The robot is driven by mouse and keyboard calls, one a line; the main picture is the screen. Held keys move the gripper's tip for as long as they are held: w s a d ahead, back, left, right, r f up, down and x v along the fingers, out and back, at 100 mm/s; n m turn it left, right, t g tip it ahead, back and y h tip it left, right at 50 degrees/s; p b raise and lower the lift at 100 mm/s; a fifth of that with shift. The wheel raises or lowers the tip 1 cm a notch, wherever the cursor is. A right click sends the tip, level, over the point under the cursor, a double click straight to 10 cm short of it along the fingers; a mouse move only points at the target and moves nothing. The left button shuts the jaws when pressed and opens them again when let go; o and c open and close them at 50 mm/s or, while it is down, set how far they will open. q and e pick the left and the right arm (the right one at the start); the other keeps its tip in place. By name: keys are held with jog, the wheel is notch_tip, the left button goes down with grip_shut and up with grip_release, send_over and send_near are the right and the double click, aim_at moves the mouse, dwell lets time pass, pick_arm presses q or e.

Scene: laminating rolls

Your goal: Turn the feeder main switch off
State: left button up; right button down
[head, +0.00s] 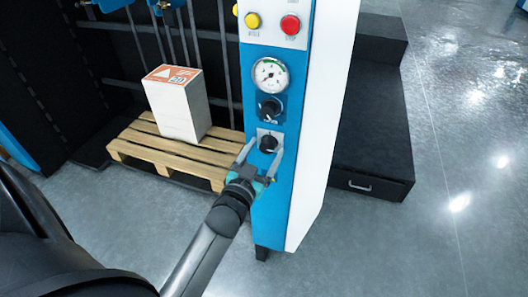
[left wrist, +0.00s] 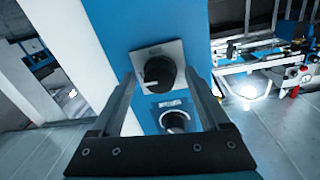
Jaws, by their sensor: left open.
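The feeder main switch, a black rotary knob (head: 268,144) on a square grey plate, is low on the blue front of the white-sided column (head: 284,190). In the left wrist view, the knob (left wrist: 160,66) has a pale pointer mark towards its lower left. My left gripper (head: 265,152) is open, with its fingers reaching towards the knob, one to each side. In the left wrist view the open fingers (left wrist: 161,76) flank the knob; I cannot tell whether they touch it. My right gripper is not in view.
Above the switch are another black knob (head: 269,108), a round gauge (head: 270,75), a red button (head: 290,25) and a yellow button (head: 252,20). A wooden pallet (head: 150,150) with a white stack (head: 177,108) stands left. Black steps (head: 370,135) stand right; open floor lies beyond.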

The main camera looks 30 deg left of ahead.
pick_arm(q)
grip_shut()
dwell(0.7)
